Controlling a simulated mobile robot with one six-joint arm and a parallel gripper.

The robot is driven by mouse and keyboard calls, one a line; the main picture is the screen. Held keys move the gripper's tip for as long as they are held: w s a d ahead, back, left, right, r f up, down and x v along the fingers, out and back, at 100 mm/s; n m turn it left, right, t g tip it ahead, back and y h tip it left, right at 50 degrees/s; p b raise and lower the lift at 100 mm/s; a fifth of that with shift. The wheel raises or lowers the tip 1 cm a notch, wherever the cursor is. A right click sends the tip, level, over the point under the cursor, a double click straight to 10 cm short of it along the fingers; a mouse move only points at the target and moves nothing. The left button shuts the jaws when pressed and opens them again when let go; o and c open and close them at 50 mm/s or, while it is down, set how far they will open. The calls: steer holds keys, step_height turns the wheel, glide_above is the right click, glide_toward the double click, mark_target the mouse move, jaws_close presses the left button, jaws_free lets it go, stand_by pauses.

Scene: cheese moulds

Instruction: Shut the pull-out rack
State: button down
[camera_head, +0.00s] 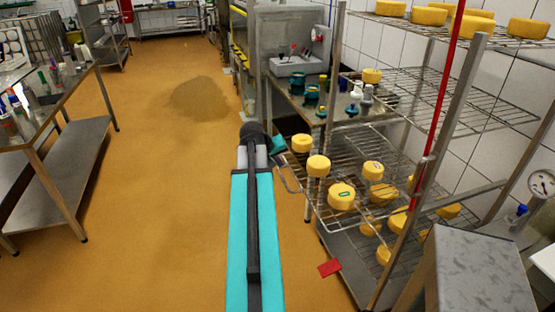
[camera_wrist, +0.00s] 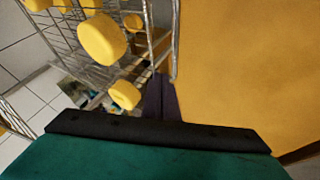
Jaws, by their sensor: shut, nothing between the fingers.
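The pull-out rack (camera_head: 325,199) is a wire shelf in the steel shelving unit. It stands out to the left, past the unit's uprights, with several yellow cheeses on it. A bent wire handle (camera_head: 289,180) shows at its left end. My gripper (camera_head: 280,150) is beside that end, at the back left corner, shut and empty. In the wrist view, the dark fingers (camera_wrist: 158,84) are close to the rack's wire edge (camera_wrist: 174,45). I cannot tell whether they touch it. The fingertips are partly hidden in the head view.
Cheeses also lie on the top shelf (camera_head: 470,35) and lower down. A steel sink counter (camera_head: 290,92) with bottles stands behind the rack. A red card (camera_head: 329,267) lies by the unit's foot.

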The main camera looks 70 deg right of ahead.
steer(key=p+x, duration=0.1)
steer(key=x, duration=0.5)
steer(key=shift+f+p, duration=0.15)
steer(key=shift+p, duration=0.25)
steer(key=shift+d, duration=0.15)
